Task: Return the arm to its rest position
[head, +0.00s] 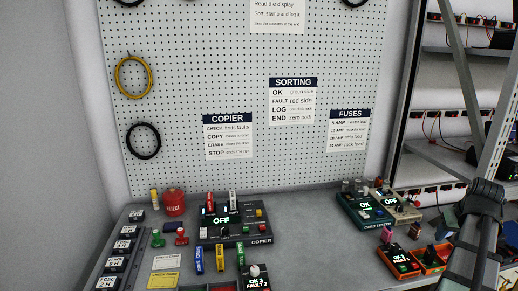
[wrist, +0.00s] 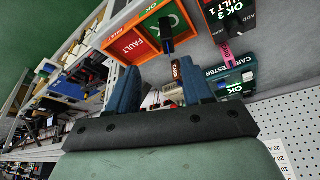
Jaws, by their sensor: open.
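My gripper (wrist: 157,70) shows in the wrist view with its two blue fingers spread apart. Nothing is held between them; the bench and its devices show beyond the gap. In the head view my arm (head: 478,235) stands at the right side, in front of the bench's right end. I cannot make out the fingertips there.
An orange sorting tray (head: 433,270) lies beside the arm; it shows in the wrist view (wrist: 103,42) too. The card tester (head: 375,222), copier (head: 258,230) and red reject pot (head: 174,203) stand on the bench. A metal rack (head: 497,120) rises at right.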

